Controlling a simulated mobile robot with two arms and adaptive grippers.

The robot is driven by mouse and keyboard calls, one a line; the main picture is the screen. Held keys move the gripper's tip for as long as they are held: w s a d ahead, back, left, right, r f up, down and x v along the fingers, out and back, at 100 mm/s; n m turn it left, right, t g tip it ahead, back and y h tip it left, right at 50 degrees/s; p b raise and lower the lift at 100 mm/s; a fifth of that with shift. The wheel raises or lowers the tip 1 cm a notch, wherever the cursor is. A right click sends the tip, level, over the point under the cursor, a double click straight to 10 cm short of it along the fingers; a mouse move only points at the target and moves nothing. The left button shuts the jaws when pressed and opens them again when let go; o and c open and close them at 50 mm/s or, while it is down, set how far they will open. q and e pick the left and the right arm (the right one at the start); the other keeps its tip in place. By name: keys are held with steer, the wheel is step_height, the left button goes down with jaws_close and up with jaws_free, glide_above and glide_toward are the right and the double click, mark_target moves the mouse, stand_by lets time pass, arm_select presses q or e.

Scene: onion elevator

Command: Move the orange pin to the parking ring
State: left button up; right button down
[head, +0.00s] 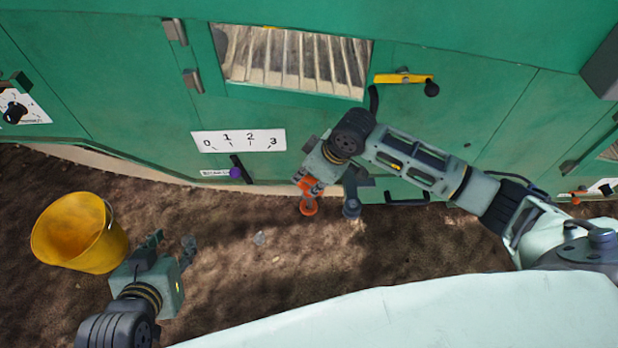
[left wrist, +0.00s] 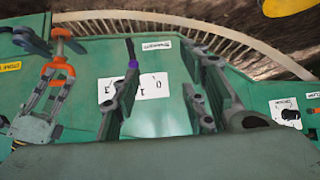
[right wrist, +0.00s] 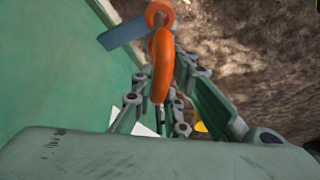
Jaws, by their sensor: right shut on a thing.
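The orange pin (head: 308,207), with a ring-like end, hangs at the jaws of my right gripper (head: 307,184) in front of the green machine. It shows close up in the right wrist view (right wrist: 161,62) and also in the left wrist view (left wrist: 62,70). My right gripper is shut on it. A slate-blue piece with a round end (head: 352,207) is just right of the pin in the head view; I cannot tell if it is the parking ring. My left gripper (head: 172,241) is open and empty over the soil, left of the pin.
The green machine (head: 110,100) fills the back, with a 0–3 scale plate (head: 238,140) and a purple-knobbed lever (head: 235,173). A yellow bucket (head: 80,235) stands left of my left gripper. The soil between the grippers is mostly clear.

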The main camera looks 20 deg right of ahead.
mark_target(309, 187)
steer(key=shift+f+b, duration=0.2)
steer(key=shift+b, duration=0.15)
steer(key=shift+f+b, duration=0.25)
steer(key=shift+b, duration=0.1)
steer(key=shift+f, duration=1.2)
arm_select(q)
steer(key=w+d+r+t+h, duration=0.2)
steer(key=w+r+t, duration=0.4)
steer(key=r, duration=0.3)
steer(key=shift+w+d+r+b, duration=0.15)
steer(key=shift+d+r+b, duration=0.1)
steer(key=shift+d+b, duration=0.25)
arm_select(e)
steer(key=shift+f, duration=0.9)
arm_select(q)
steer(key=shift+r, duration=0.1)
arm_select(e)
steer(key=c, duration=1.7)
jaws_free()
steer(key=shift+o, duration=0.2)
steer(key=v, duration=1.2)
